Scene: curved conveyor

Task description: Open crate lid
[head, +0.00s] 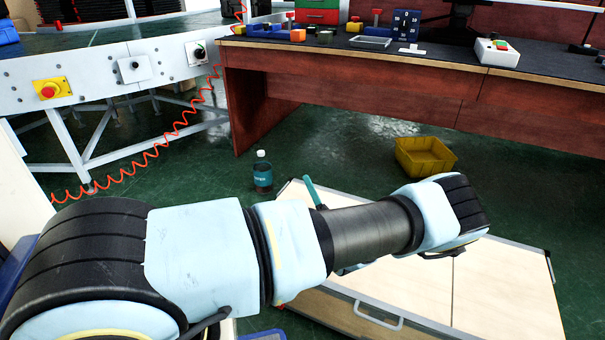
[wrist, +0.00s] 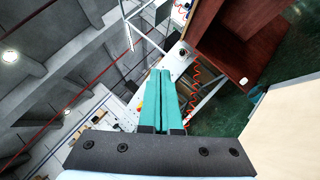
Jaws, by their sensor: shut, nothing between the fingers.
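The crate (head: 505,285) is a low, pale wooden box with metal-edged sides, on the green floor at the lower right of the head view. Its top looks flat and closed, with a seam across it and a grey handle (head: 378,314) on the near side. My arm covers part of the top. A pale panel at the right of the wrist view (wrist: 290,115) appears to be part of the crate. My gripper (wrist: 160,74) has teal fingers pressed together and empty. In the head view, a teal fingertip (head: 310,185) shows behind my arm, above the crate's far left part.
A dark bottle (head: 262,172) stands on the floor beyond the crate. A yellow bin (head: 425,156) lies on the floor behind it. A red-brown workbench (head: 370,95) stands at the back, and a white conveyor frame (head: 100,75) with a red coiled cable is at left.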

